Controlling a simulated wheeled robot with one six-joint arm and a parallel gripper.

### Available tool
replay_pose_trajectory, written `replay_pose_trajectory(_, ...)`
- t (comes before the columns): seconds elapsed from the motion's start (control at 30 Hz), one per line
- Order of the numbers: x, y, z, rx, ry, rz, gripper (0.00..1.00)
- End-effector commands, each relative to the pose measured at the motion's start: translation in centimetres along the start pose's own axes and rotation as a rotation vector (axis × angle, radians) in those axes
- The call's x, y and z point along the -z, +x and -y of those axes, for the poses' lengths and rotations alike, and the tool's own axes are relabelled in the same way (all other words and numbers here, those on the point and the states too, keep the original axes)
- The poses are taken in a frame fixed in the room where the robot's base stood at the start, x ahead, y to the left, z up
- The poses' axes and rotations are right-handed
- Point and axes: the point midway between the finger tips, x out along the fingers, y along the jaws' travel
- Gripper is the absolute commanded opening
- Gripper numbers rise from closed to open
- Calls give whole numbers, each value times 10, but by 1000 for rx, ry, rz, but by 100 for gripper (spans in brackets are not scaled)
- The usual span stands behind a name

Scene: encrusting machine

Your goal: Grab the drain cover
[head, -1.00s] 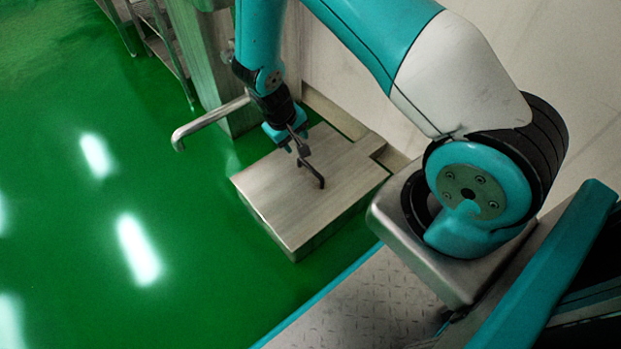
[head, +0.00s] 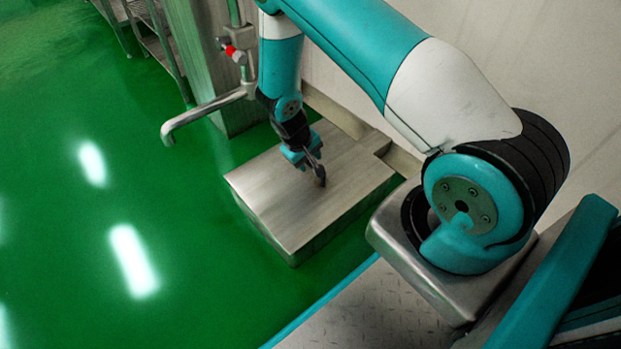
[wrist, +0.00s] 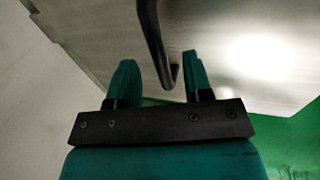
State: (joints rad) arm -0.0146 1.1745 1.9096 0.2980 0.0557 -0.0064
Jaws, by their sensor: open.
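The drain cover (head: 290,215) is a square steel box-like lid with a flat brushed top, low on the green floor beside the wall. A dark bent-bar handle (wrist: 153,45) stands on its top. In the head view my gripper (head: 316,176) is at the handle and hides most of it. In the wrist view my gripper (wrist: 158,82) is open, with one teal finger on each side of the handle's bar. The bar's bend lies between the fingers, nearer the right one, and I see no clear grip on it.
A steel spout (head: 205,112) with a red-handled valve (head: 230,50) juts out by a steel post behind the cover. The wall (head: 345,75) runs close along the cover's back right. The green floor (head: 60,230) at left is clear.

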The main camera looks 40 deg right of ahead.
Motion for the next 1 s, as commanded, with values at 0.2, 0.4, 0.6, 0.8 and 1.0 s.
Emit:
replay_pose_trajectory(0.2,0,33,0,0,2,1,46)
replay_pose_trajectory(0.4,0,31,0,0,1,0,46)
replay_pose_trajectory(0.6,0,31,0,0,0,1,5)
replay_pose_trajectory(0.8,0,31,0,0,2,0,0)
replay_pose_trajectory(1.0,1,30,-1,0,4,-2,0)
